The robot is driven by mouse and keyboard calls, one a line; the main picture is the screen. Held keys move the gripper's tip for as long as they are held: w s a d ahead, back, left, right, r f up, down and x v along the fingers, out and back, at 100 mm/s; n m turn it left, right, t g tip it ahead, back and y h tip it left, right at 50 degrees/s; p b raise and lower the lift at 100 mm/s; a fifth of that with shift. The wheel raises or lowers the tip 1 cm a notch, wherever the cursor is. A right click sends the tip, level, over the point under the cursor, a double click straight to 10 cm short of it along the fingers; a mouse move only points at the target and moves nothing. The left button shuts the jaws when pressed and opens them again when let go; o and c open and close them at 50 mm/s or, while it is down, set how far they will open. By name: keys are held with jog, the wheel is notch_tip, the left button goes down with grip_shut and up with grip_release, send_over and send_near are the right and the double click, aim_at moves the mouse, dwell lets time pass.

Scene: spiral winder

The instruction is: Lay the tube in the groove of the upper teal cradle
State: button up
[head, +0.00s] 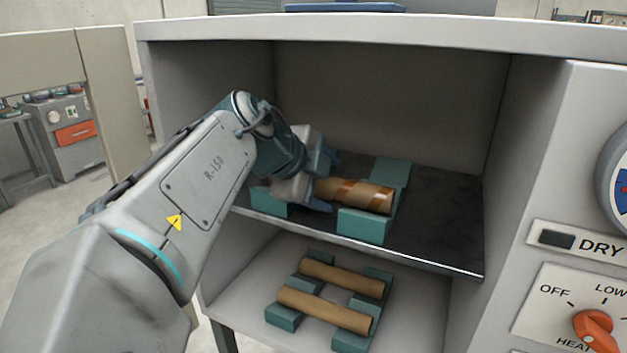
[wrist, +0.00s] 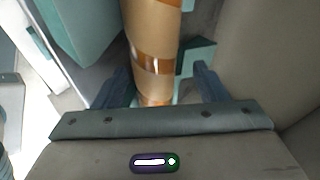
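The brown tube (head: 360,195) with a glossy amber spiral band lies across the upper teal cradle (head: 363,225) on the upper shelf. Its right end sits between the raised parts of the cradle's right block, apparently in the groove. My gripper hides its left end and most of the cradle's left block (head: 270,201). My gripper (head: 327,182) is around the tube's left part. In the wrist view the tube (wrist: 152,35) runs between the two blue fingers of my gripper (wrist: 162,78), with a visible gap beside it. The fingers are open.
On the lower shelf two plain brown tubes (head: 342,277) lie on teal cradles (head: 283,317). The cabinet walls (head: 500,110) and the dark upper shelf (head: 440,235) surround the arm. There is free room above the tube. A control panel (head: 580,290) is at right.

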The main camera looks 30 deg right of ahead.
jog(key=v, duration=1.3)
jog(key=shift+s+a+r+p, duration=0.15)
jog(key=shift+a+r+p, duration=0.1)
jog(key=shift+a+p, duration=0.05)
notch_tip(320, 180, up, 7)
jog(key=p, duration=0.5)
